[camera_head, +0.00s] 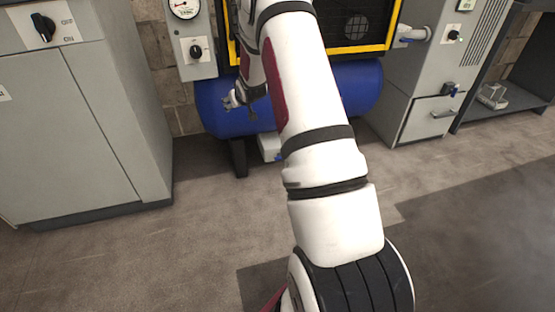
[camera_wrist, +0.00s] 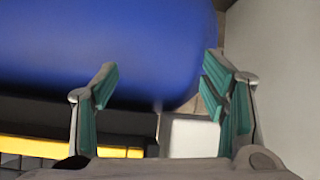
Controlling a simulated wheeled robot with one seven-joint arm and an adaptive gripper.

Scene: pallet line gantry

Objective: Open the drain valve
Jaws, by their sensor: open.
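A blue tank (camera_head: 235,105) lies under the black and yellow machine in the head view. A white box (camera_head: 268,147) with a small blue part stands below the tank, partly hidden by my arm. I cannot tell which part is the drain valve. My gripper (camera_head: 240,98) is in front of the tank's left part, its fingers small in this view. In the wrist view my gripper (camera_wrist: 160,75) is open, with green-padded fingers apart and nothing between them. The blue tank (camera_wrist: 90,45) fills the upper left there, and a pale block (camera_wrist: 190,135) shows behind the fingers.
A grey cabinet (camera_head: 75,130) with a black knob stands at left. A panel with a gauge (camera_head: 184,8) and knob is beside the tank. At right stands another grey cabinet (camera_head: 425,75) with small blue-handled fittings (camera_head: 453,90). The floor between is clear.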

